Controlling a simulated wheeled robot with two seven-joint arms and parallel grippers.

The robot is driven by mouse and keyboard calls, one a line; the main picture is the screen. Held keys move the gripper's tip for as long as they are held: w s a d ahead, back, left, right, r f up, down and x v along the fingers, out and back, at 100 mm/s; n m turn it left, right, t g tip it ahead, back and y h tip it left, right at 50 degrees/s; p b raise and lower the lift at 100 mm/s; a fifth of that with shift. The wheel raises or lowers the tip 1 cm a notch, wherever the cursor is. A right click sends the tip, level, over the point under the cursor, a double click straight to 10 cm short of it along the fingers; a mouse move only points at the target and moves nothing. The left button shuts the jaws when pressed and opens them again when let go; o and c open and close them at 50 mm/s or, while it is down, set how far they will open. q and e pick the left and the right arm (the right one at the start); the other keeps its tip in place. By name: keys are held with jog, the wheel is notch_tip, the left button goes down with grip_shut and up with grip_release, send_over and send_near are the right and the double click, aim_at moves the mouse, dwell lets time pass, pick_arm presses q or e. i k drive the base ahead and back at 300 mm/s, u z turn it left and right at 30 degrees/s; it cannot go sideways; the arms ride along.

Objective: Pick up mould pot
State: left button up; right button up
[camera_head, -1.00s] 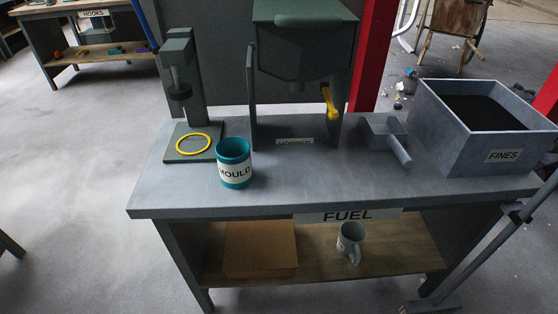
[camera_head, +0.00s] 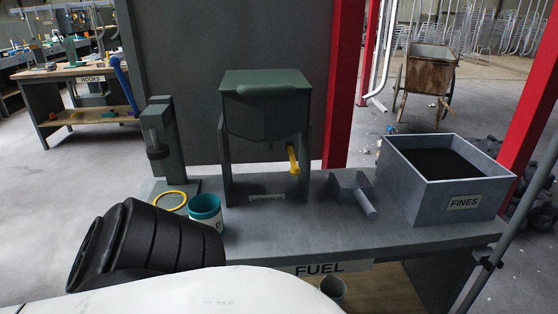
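The mould pot (camera_head: 206,208) is a teal cup with a white label, upright on the grey bench. Its rim and upper right side show. Its lower left side and most of the label are hidden behind a black ribbed part, which appears to be part of my arm. A white part of my body fills the bottom of the view. Neither gripper's fingers can be seen, so I cannot tell how far either is from the pot.
A mug (camera_head: 333,288) stands underneath. Red posts rise behind.

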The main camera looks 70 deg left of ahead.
aim_at(205, 208)
jog(key=z, duration=0.1)
jog(key=k, duration=1.7)
jog(key=u, duration=2)
jog(key=i, duration=0.4)
